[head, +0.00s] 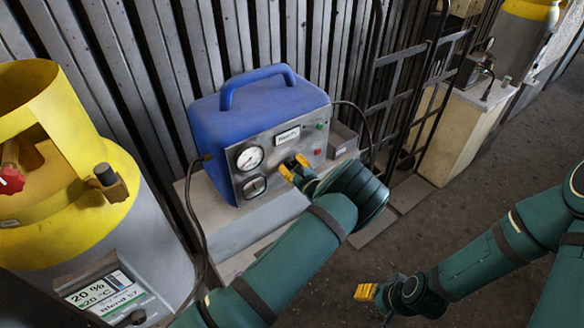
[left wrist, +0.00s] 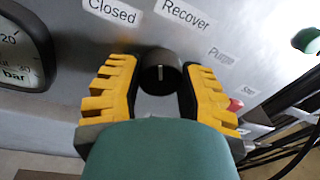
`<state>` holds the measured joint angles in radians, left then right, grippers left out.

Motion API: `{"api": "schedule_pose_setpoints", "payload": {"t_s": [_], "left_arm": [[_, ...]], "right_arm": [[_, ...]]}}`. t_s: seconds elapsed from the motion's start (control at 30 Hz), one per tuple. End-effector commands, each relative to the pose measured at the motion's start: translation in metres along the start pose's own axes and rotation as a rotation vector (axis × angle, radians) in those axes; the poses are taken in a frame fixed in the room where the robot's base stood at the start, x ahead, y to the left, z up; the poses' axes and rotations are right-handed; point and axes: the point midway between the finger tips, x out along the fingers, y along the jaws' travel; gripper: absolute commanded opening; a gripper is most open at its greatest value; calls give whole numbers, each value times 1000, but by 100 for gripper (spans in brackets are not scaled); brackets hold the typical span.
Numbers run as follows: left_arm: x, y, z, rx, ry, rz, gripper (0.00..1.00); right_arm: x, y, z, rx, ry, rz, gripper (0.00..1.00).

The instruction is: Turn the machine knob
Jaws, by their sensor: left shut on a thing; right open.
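The machine (head: 258,125) is a blue box with a top handle and a metal front panel with two round gauges. Its black knob (left wrist: 160,70) shows in the left wrist view, with a white pointer line aimed up, roughly between the labels "Closed" (left wrist: 112,11) and "Recover" (left wrist: 187,16). My left gripper (head: 296,166) is at the panel, its yellow fingers shut on the knob from both sides; the fingers (left wrist: 158,88) also show in the left wrist view. In the head view the knob is hidden by the gripper. My right gripper (head: 366,292) is open and empty, low above the floor.
The machine stands on a pale block (head: 235,222). A large gas cylinder with a yellow top (head: 75,165) stands at left. A hand truck (head: 415,85) and another cabinet (head: 465,125) are at right. Dark hoses run beside the machine.

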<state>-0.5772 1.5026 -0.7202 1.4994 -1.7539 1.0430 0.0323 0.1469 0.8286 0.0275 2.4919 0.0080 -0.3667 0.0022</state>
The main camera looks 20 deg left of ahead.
Motion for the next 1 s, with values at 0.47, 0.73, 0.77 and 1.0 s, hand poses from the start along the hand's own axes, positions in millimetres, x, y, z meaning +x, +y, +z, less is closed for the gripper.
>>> {"api": "schedule_pose_setpoints", "payload": {"t_s": [0.47, 0.73, 0.77, 1.0], "left_arm": [[1, 1, 1, 449, 29, 34, 3], [1, 2, 1, 703, 45, 53, 3], [1, 2, 1, 732, 47, 55, 3], [1, 2, 2, 959, 61, 72, 3]], "right_arm": [[8, 3, 1, 0, 0, 2, 47], [9, 3, 1, 0, 0, 2, 47], [9, 3, 1, 0, 0, 2, 47], [8, 3, 1, 0, 0, 2, 47]]}}
